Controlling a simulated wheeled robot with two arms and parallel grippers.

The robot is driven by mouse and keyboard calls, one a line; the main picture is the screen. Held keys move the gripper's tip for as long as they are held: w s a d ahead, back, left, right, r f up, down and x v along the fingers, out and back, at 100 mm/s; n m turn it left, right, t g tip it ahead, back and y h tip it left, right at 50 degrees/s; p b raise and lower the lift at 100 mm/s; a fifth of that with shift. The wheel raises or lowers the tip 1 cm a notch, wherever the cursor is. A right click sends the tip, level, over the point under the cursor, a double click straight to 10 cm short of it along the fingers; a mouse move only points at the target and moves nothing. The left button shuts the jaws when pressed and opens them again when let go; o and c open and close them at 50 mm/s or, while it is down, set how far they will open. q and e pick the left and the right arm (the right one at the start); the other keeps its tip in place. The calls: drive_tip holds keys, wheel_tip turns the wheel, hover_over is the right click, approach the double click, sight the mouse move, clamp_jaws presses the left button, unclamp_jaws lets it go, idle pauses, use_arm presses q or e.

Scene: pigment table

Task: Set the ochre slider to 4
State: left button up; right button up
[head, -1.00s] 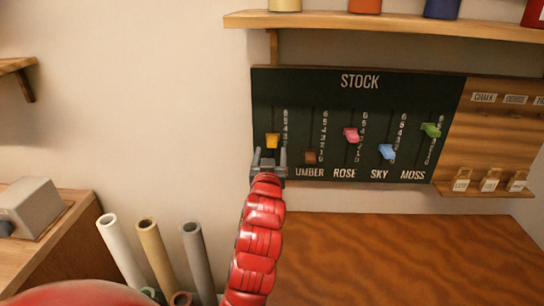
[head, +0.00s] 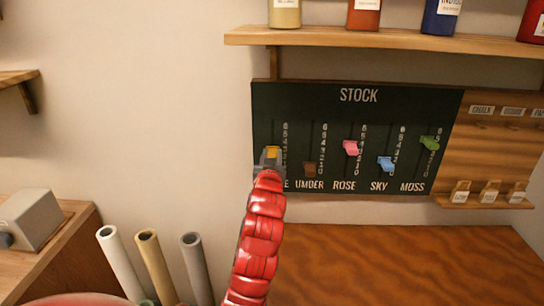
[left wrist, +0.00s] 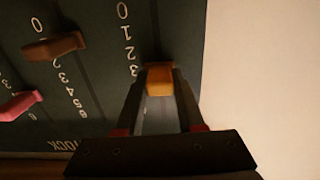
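The ochre slider (head: 272,152) is a yellow-orange knob at the left end of the dark STOCK board (head: 310,108). In the left wrist view the ochre knob (left wrist: 159,82) sits beside the digit 3, with the scale's 0 toward the top of that picture. My left gripper (head: 271,156) is at the knob. In the left wrist view its two fingers (left wrist: 160,90) lie against both sides of the knob and look shut on it. The gripper hides part of the ochre label in the head view. My right gripper is not in view.
The umber (head: 310,169), rose (head: 350,148), sky (head: 386,163) and moss (head: 430,143) sliders stand to the right. A shelf (head: 400,41) with bottles is above. Upright tubes (head: 155,262) stand lower left. The wooden table (head: 400,265) below looks bare.

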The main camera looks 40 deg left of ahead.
use_arm(q)
clamp_jaws()
idle(1.0)
